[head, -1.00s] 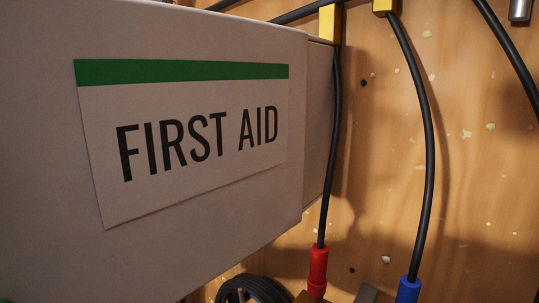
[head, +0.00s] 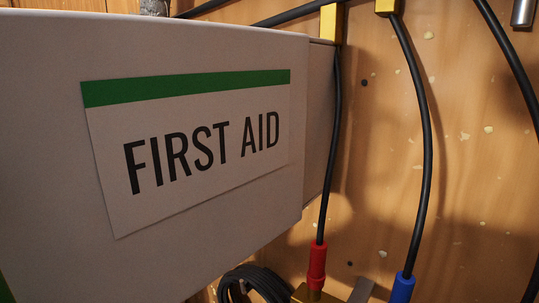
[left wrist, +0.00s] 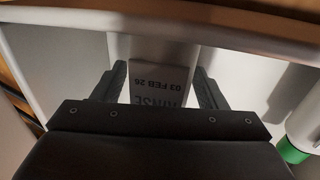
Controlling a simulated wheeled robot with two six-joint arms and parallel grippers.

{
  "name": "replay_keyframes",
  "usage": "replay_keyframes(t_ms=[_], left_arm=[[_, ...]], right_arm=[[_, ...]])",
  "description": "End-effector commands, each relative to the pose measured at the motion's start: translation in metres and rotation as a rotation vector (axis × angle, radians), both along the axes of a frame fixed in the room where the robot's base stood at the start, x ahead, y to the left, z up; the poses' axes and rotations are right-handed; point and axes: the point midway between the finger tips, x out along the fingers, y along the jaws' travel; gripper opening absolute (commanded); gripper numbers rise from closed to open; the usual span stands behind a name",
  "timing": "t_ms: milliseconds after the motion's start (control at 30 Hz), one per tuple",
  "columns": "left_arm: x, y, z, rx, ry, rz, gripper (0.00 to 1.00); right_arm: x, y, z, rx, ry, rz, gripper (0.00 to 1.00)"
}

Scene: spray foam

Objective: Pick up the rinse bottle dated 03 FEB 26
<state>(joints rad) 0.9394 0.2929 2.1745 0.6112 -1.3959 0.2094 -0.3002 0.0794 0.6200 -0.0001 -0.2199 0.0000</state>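The rinse bottle (left wrist: 157,48) shows in the left wrist view, pale, with a grey label reading upside down "RINSE" and "03 FEB 26". My left gripper (left wrist: 160,72) has one dark finger on each side of this bottle. The fingers overlap the bottle's side edges in the picture, and I cannot tell whether they press on it. The bottle's lower end in the picture is hidden behind my gripper body. The bottle is inside a light-walled space. In the head view neither gripper shows; the FIRST AID box (head: 240,215) fills the left side.
A second white bottle with a green cap (left wrist: 291,151) is at the right of the left wrist view. Right of the box, black hoses (head: 427,130) hang with a red end (head: 317,262) and a blue end (head: 402,287) before a speckled wooden wall (head: 475,200).

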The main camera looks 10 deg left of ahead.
Motion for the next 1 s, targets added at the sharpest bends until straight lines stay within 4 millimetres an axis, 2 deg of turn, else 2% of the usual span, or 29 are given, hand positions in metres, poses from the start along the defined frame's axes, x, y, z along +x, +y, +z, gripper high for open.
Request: replay_keyframes(t_ms=[33,367,667,833,1000], left_arm=[[0.000,0.000,0.000,0.000,0.000,0.000,0.59],[0.000,0.000,0.000,0.000,0.000,0.000,0.16],[-0.001,0.000,0.001,0.000,-0.002,0.000,0.16],[-0.002,0.003,0.005,0.001,-0.004,0.002,0.16],[-0.002,0.004,0.024,0.000,-0.005,0.001,0.16]], right_arm=[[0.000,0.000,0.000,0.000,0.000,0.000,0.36],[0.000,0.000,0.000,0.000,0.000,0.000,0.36],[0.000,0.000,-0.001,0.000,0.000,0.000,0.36],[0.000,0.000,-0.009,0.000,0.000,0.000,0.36],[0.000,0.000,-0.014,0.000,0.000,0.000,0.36]])
